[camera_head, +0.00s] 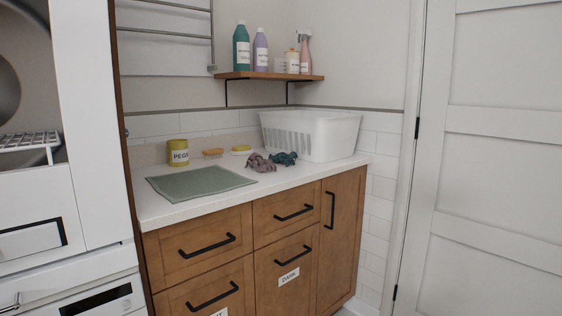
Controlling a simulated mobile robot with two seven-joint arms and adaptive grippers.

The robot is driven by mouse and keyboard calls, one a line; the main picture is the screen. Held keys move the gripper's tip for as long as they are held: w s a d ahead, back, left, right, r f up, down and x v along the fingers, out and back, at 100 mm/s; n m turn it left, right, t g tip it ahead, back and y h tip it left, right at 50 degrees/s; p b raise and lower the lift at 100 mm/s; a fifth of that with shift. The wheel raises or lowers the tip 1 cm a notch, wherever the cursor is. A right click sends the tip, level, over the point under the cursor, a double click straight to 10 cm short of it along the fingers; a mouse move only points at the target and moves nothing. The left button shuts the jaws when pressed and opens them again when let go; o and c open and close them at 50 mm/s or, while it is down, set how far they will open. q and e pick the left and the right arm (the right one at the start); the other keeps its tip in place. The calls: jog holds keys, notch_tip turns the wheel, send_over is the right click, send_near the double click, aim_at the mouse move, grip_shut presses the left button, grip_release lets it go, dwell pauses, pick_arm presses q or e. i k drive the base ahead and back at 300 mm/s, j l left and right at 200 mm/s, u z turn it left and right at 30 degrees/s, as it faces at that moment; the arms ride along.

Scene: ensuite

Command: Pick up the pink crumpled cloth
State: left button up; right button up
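The pink crumpled cloth (258,163) is a dusty mauve-pink heap on the white counter (180,211). It lies just left of a dark teal crumpled cloth (284,158); the two are close together, and I cannot tell whether they touch. The pink cloth is behind the right part of a flat green mat (201,182). Neither of my grippers shows in the head view.
A white basket (311,138) stands at the counter's right end. A yellow pegs tin (178,152), a brush (213,153) and a yellow item (241,150) stand behind the mat. Bottles sit on a wooden shelf (268,76) above. A white appliance borders the counter's left.

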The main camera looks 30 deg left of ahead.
aim_at(255, 160)
jog(key=i+u, duration=0.2)
jog(key=i, duration=0.3)
jog(key=i+l+u, duration=0.25)
jog(key=i, duration=0.2)
jog(key=i+l+u, duration=0.2)
jog(key=i, duration=0.25)
